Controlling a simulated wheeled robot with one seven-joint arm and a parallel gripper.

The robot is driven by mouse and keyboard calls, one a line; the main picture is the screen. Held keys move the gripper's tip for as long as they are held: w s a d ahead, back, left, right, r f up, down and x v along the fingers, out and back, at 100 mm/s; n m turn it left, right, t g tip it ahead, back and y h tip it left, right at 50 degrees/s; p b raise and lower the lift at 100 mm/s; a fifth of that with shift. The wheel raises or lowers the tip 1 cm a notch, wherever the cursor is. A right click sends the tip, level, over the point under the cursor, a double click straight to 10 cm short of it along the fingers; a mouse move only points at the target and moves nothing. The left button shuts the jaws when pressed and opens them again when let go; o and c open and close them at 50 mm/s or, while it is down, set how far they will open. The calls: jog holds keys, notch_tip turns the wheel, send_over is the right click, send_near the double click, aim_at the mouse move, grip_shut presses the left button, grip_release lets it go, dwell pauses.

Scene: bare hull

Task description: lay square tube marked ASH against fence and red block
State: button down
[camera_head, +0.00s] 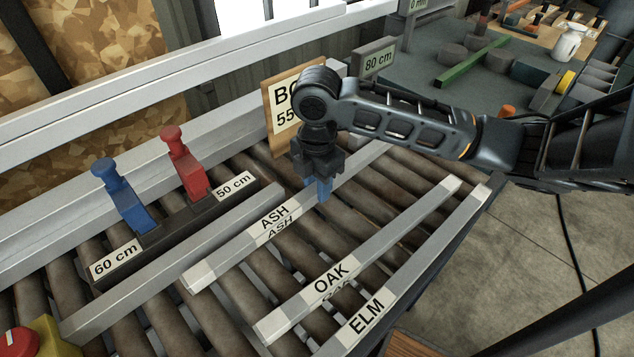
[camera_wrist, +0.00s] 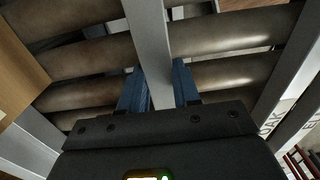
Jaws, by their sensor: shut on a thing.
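The grey square tube marked ASH (camera_head: 236,248) lies lengthwise across the rollers, apart from the fence and the blocks. My gripper (camera_head: 321,190) is shut on it right of its label; whether the tube touches the rollers is hard to tell. In the wrist view the blue fingers of my gripper (camera_wrist: 160,90) stand on both sides of the tube (camera_wrist: 150,45). The red block (camera_head: 190,172) stands upright on a dark bar near the 50 cm label. A long grey rail (camera_head: 150,207), seemingly the fence, runs behind it.
A blue block (camera_head: 124,195) stands near the 60 cm label. A grey bar (camera_head: 170,267) lies in front of the dark bar. Tubes marked OAK (camera_head: 365,255) and ELM (camera_head: 420,265) lie to the right. A wooden-backed sign (camera_head: 283,120) stands behind my gripper.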

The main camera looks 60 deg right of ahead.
jog(key=shift+w+d, duration=0.3)
jog(key=shift+w, duration=0.6)
dwell(0.7)
jog(key=shift+s+d, duration=0.2)
jog(key=shift+d, duration=0.35)
jog(key=shift+s+d, duration=0.15)
jog(key=shift+d, duration=0.4)
dwell(0.6)
jog(key=c, duration=0.7)
grip_release()
jog(key=shift+c, duration=0.2)
notch_tip(320, 180, up, 8)
jog(key=shift+b, duration=0.4)
jog(key=shift+f, duration=0.1)
